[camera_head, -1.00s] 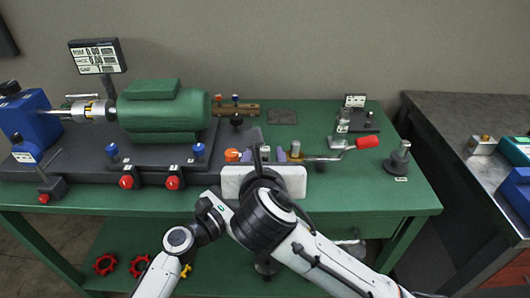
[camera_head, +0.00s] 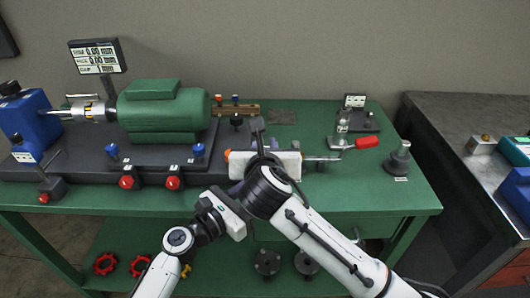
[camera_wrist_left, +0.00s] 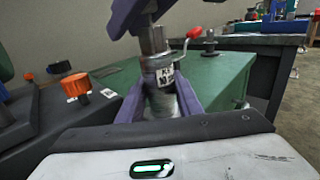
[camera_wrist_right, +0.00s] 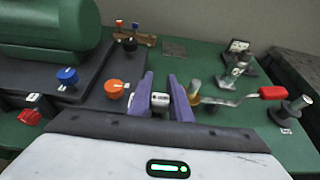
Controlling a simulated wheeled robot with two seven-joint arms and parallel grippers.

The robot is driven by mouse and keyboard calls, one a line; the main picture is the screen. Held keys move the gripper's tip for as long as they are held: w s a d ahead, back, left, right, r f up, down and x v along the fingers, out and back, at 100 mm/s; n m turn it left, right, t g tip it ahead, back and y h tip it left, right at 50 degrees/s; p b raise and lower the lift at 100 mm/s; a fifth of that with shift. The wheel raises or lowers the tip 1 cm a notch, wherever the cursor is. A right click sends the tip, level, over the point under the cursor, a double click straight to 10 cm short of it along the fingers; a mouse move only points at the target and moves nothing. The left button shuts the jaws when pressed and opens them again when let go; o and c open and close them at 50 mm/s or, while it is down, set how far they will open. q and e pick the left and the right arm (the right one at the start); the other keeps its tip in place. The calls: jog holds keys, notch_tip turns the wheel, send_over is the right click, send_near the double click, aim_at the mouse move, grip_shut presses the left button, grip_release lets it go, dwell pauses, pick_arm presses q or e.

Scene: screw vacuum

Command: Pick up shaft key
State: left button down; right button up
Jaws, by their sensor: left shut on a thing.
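My left gripper (camera_wrist_left: 159,100) has its purple fingers closed around a blurred grey metal piece (camera_wrist_left: 160,78) with a white label, in the left wrist view; I cannot tell for sure that it is the shaft key. My right gripper (camera_wrist_right: 161,92) is over the bench in the right wrist view, with a small silver block (camera_wrist_right: 160,101) between its purple fingers; whether they touch it is unclear. A purple finger (camera_wrist_left: 130,14) reaches in just above the held piece in the left wrist view. In the head view the right gripper's white palm (camera_head: 284,164) hides both fingertip areas.
A green motor (camera_head: 160,110) on a dark base stands at the left, with an orange knob (camera_wrist_right: 117,88) beside my right gripper. A red-handled lever (camera_head: 366,142) and a grey post (camera_head: 399,158) stand to the right. The green bench's right front (camera_head: 380,195) is clear.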

grip_shut()
notch_tip(320, 180, up, 10)
dwell(0.3)
pick_arm(q)
jog(key=c, duration=1.2)
grip_release()
jog(key=shift+a, duration=0.1)
